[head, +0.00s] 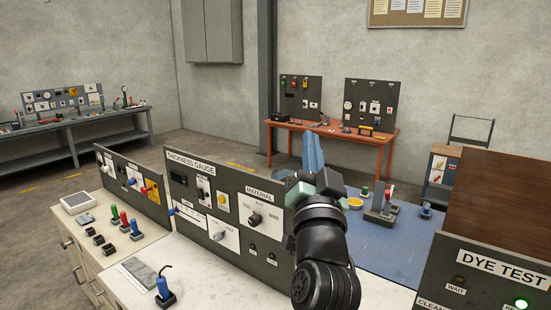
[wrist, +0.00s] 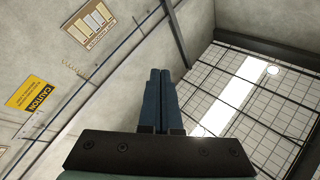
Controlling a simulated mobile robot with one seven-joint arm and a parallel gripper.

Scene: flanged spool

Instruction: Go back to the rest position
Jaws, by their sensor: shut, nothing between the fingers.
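My gripper (head: 312,150) is raised over the bench in the head view, with its blue fingers pointing up. In the wrist view the fingers (wrist: 160,100) lie side by side and closed, with nothing between them. No flanged spool can be made out in either view.
The thickness gauge panel (head: 215,200) stands left of my arm, on a white bench (head: 190,272). The dye test panel (head: 490,275) is at the right front. A blue mat (head: 390,255) with several small fixtures lies behind my arm. Open floor shows beyond the bench.

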